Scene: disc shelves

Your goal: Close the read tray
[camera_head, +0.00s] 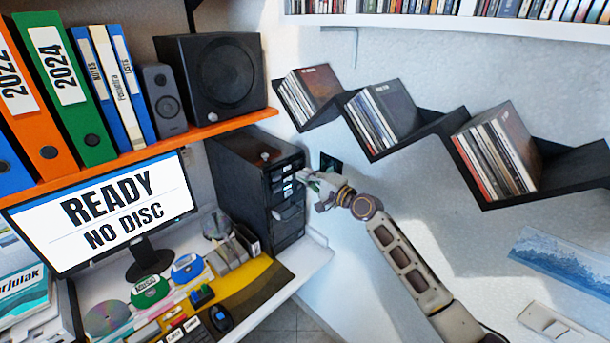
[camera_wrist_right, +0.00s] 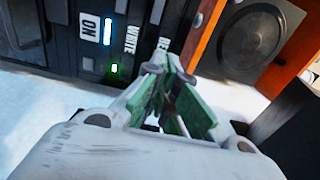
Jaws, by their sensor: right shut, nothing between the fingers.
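The black disc tower (camera_head: 258,185) stands under the orange shelf, its front with small white labels facing right. A grey, tray-like piece (camera_head: 288,211) shows low on that front; I cannot tell whether it is the read tray or how far it is out. My right gripper (camera_head: 306,178) is shut and empty, close to the labelled front. In the right wrist view the gripper's green-padded fingers (camera_wrist_right: 168,78) are close to the tower front (camera_wrist_right: 60,35), near the WRITE label (camera_wrist_right: 131,38) and a partly hidden label (camera_wrist_right: 163,43). Contact cannot be told. My left gripper is out of view.
A monitor (camera_head: 105,210) reading "READY NO DISC" stands left of the tower. Disc cases and a mouse (camera_head: 221,318) lie on the desk. A speaker (camera_head: 212,75) sits on the orange shelf (camera_head: 215,128). A zigzag disc shelf (camera_head: 430,130) hangs at right.

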